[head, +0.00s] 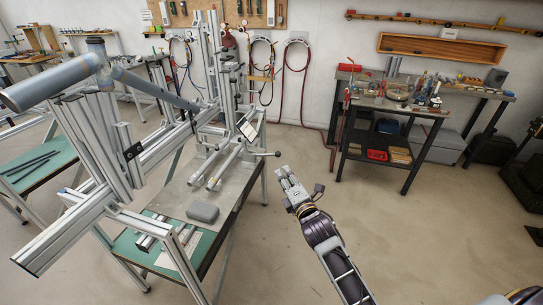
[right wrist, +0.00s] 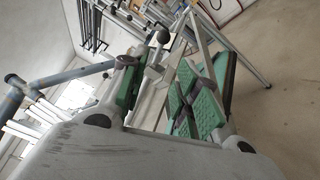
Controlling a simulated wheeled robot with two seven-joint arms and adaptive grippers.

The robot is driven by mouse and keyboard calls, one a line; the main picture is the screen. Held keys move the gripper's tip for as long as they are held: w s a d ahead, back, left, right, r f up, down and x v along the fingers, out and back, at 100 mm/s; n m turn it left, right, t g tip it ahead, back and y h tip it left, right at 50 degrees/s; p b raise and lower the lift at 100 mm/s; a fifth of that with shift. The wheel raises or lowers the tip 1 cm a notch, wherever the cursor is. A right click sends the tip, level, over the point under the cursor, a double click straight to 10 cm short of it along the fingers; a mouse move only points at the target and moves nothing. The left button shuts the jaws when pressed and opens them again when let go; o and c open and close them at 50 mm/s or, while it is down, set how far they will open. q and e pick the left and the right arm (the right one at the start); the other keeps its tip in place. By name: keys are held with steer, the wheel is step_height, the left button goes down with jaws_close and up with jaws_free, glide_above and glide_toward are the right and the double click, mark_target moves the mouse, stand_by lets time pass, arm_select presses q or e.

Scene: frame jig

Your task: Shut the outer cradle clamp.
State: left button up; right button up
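A clamp lever with a dark ball knob (head: 277,154) sticks out to the right from the frame jig (head: 140,165). I take it for the outer cradle clamp's lever; its clamp body is small, and I cannot tell whether it is open or shut. In the right wrist view the ball knob (right wrist: 163,36) stands beyond the fingers, its pale lever (right wrist: 151,75) running down between them. My right gripper (head: 285,174) is below and slightly right of the knob in the head view, apart from it. Its green-padded fingers (right wrist: 160,85) are spread and empty. My left gripper is not in view.
A blue-grey tube frame (head: 55,83) sits high on the jig at left. A grey block (head: 202,212) lies on the jig's table. A black workbench (head: 400,112) with tools stands at the back right. The floor right of the jig is clear.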

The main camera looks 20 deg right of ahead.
mark_target(271, 155)
steer(key=shift+w, duration=0.1)
stand_by(0.4)
steer(key=shift+w+a+p, duration=0.2)
steer(key=shift+w+p, duration=0.05)
steer(key=shift+w, duration=3.15)
steer(key=shift+w+a+p, duration=0.2)
steer(key=shift+w, duration=3.15)
steer(key=shift+c, duration=0.5)
jaws_close()
